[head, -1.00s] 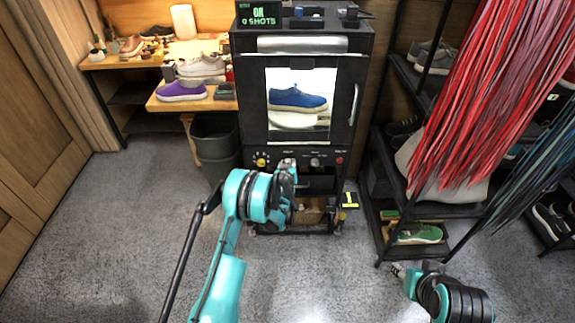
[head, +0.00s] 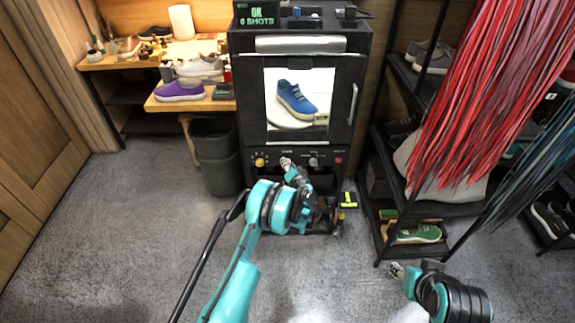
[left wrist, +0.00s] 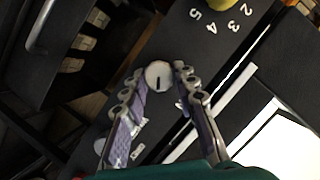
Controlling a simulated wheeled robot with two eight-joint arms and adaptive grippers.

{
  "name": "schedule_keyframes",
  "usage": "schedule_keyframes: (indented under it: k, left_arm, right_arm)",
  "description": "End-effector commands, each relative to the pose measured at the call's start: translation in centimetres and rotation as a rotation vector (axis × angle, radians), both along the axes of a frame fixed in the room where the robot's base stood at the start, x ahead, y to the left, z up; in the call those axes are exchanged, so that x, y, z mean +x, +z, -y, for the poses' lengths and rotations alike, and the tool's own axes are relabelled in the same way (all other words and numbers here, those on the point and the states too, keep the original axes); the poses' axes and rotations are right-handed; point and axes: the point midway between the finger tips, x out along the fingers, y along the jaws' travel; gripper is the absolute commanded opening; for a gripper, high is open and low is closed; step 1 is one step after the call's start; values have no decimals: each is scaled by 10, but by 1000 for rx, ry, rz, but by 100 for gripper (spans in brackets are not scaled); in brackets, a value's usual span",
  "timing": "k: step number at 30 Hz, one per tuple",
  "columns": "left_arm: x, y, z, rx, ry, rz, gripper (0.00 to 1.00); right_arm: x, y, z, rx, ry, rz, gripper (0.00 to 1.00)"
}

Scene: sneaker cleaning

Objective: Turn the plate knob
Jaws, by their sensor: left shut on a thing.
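The black cabinet's control panel (head: 349,162) has a row of knobs below a lit window. My left gripper (head: 286,162) is at the panel, just right of the yellow knob (head: 260,162), and covers the knob there. The left wrist view shows that pale round plate knob (left wrist: 158,74) with a dark mark between the fingertips, and the gripper is shut on it. Behind the window, a blue sneaker (head: 296,100) stands angled on a white round plate (head: 284,118). My right gripper (head: 397,270) is low at the right, away from the panel; its opening is unclear.
A silver knob (head: 313,162) and a red button (head: 338,160) are right of my left gripper. A grey bin (head: 215,150) stands left of the cabinet. A shoe rack (head: 425,195) and red hanging strands (head: 480,90) are at the right.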

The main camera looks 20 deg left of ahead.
Motion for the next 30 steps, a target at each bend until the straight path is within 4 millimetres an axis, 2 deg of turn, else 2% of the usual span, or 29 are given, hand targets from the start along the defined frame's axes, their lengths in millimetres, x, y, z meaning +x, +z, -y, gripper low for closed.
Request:
schedule_keyframes:
  k: [15,30]
  left_arm:
    - [0,-4,2,409,1,-119,0]
    - [0,-5,3,557,-1,-161,0]
  right_arm:
    - [0,0,0,0,0,0,40]
    - [0,0,0,0,0,0,40]
